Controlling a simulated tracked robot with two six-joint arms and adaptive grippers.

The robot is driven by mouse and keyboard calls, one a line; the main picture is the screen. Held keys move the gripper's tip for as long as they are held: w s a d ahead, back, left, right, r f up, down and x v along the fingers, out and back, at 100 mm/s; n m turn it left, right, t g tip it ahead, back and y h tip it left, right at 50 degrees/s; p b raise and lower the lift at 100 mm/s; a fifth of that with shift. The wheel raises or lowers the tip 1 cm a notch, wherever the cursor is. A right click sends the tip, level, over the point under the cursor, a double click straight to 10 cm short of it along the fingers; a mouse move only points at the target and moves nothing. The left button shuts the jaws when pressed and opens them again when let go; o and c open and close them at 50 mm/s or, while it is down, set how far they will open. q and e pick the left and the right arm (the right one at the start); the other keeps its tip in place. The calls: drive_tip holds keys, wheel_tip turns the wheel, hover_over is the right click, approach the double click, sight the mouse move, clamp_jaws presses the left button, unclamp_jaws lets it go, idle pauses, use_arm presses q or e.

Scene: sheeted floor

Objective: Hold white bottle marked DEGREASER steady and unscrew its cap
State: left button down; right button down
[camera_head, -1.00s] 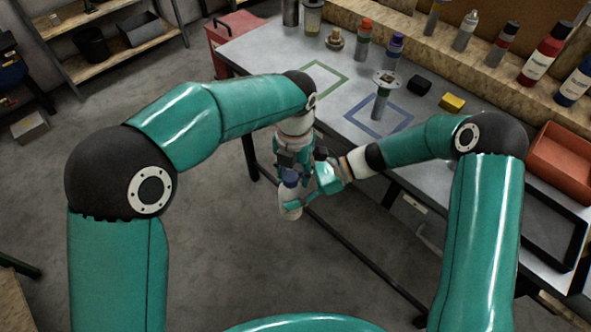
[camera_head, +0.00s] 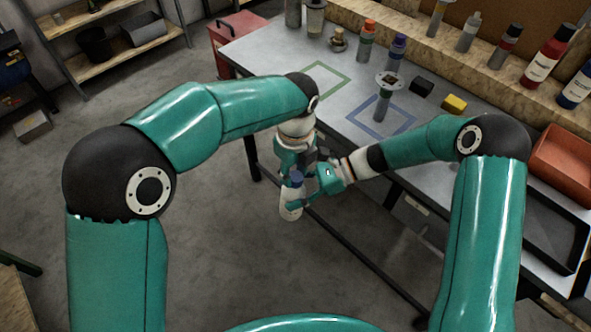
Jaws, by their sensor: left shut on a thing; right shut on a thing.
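The white bottle (camera_head: 289,211) hangs in the air in front of the workbench, slightly tilted, with its blue cap (camera_head: 296,177) at the top. Its label is too small to read. My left gripper (camera_head: 292,179) comes down from above and is shut on the cap. My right gripper (camera_head: 297,198) reaches in from the right and is shut on the bottle's body below the cap. The fingers hide part of the cap and of the bottle's upper body. I see no gap between cap and bottle.
Several bottles line the back. A red-orange bin (camera_head: 562,160) stands right. The floor below is clear.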

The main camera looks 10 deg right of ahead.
use_arm(q)
drive_tip(key=n, duration=0.6)
drive_tip(key=shift+s+d+n, duration=0.1)
drive_tip(key=shift+n, duration=0.2)
drive_tip(key=n, duration=1)
drive_tip(key=shift+a, duration=0.35)
drive_tip(key=n, duration=0.4)
drive_tip(key=shift+s+a+n+y, duration=0.1)
drive_tip(key=shift+n+y, duration=0.2)
drive_tip(key=n, duration=0.6)
drive_tip(key=shift+s+a, duration=0.1)
drive_tip(key=shift+s, duration=0.05)
drive_tip(key=n, duration=0.4)
drive_tip(key=shift+s+n+g, duration=0.1)
drive_tip(key=shift+n+g, duration=0.2)
drive_tip(key=shift+n, duration=0.1)
drive_tip(key=n, duration=0.4)
drive_tip(key=shift+s+r, duration=0.1)
drive_tip(key=n, duration=0.4)
drive_tip(key=shift+d+n, duration=0.3)
drive_tip(key=shift+n, duration=0.1)
drive_tip(key=shift+a, duration=0.1)
drive_tip(key=shift+r, duration=0.1)
drive_tip(key=shift+r, duration=1.1)
